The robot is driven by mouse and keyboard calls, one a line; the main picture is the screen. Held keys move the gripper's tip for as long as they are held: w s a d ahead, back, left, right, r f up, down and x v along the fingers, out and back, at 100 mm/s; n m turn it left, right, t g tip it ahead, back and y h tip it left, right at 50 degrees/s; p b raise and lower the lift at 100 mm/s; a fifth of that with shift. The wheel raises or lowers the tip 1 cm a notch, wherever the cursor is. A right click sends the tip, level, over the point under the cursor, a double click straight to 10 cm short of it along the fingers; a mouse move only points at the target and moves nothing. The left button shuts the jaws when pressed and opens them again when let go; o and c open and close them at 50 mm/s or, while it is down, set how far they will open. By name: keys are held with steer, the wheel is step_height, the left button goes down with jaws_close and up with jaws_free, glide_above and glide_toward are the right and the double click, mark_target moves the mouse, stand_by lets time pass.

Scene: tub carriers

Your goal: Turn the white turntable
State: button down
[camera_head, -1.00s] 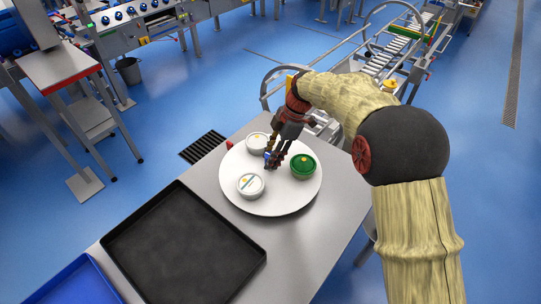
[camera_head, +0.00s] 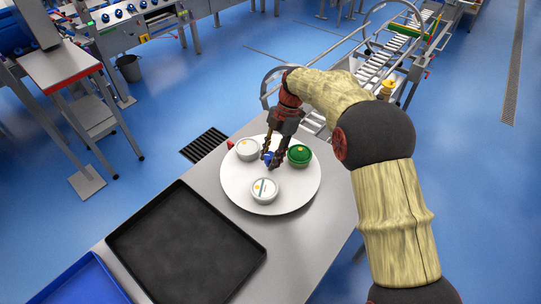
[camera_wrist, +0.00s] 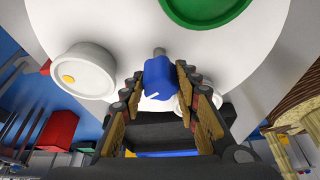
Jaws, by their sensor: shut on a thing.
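The white turntable (camera_head: 292,197) is a round disc on the grey table. It carries a green tub (camera_head: 299,154), a white tub (camera_head: 247,149) with a yellow dot, and a second white tub (camera_head: 264,190) with a yellow dot and a stripe. A blue knob (camera_head: 268,158) stands up from the disc near its middle; in the wrist view the knob (camera_wrist: 158,78) sits on a grey stem. My gripper (camera_head: 270,155) points down and is shut on the knob, a finger on each side. In the wrist view one white tub is partly hidden behind the knob and a finger.
An empty black tray (camera_head: 130,232) lies on the table in front of the turntable, and a blue tray (camera_head: 85,283) is further left. A small red thing (camera_head: 230,144) is at the turntable's far left edge. A roller conveyor (camera_head: 385,62) stands behind the table.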

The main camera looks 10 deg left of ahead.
steer(key=shift+w+n, duration=0.1)
steer(key=shift+n, duration=0.2)
stand_by(0.4)
steer(key=c, duration=1.3)
jaws_free()
steer(key=shift+r, duration=0.1)
steer(key=v, duration=1.1)
steer(key=shift+w+d+r, duration=0.1)
steer(key=shift+w+r, duration=0.05)
steer(key=shift+r, duration=0.15)
